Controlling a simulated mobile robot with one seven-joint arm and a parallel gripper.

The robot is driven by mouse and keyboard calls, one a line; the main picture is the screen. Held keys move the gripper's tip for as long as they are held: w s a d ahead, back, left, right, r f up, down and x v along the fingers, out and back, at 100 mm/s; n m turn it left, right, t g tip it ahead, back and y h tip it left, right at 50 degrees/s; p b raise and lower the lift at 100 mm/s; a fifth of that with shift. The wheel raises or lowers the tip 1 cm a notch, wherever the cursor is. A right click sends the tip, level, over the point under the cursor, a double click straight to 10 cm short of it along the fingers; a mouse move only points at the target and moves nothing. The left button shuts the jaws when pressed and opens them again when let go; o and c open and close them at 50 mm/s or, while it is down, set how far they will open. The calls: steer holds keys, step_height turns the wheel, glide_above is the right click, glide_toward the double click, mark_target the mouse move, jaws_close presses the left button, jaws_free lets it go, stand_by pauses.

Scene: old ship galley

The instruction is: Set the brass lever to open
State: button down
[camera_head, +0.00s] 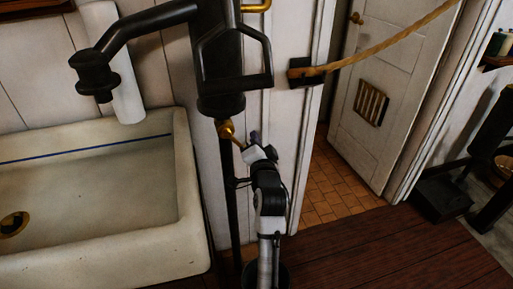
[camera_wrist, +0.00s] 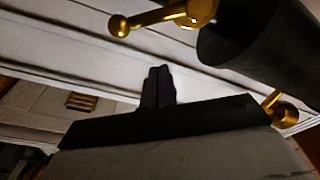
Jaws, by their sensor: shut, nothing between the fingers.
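The brass lever (camera_head: 228,130) sits on the dark upright pump pipe, just below its thick black body. In the head view a thin brass arm runs from its hub toward the right, ending close to my gripper (camera_head: 255,138). In the wrist view the lever (camera_wrist: 165,14) is at the top, with its round hub at the right and a ball end at the left. My gripper (camera_wrist: 158,72) is shut and empty, its dark fingers together. In the wrist view the fingertips lie below the lever with a gap in the picture; contact is not visible. The fingers are small in the head view.
A black pump (camera_head: 219,60) with a spout and loop handle stands beside a white sink (camera_head: 190,190). A rope (camera_head: 390,48) runs from a dark wall bracket (camera_head: 304,72) across the doorway. A white door (camera_head: 388,95) stands behind it. Wooden floor (camera_head: 400,250) is clear at lower right.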

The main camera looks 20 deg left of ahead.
mark_target(235, 141)
steer(key=a+f, duration=0.1)
steer(key=a+f+p, duration=0.1)
steer(key=a, duration=0.1)
steer(key=shift+s+a, duration=0.15)
steer(key=shift+a, duration=0.1)
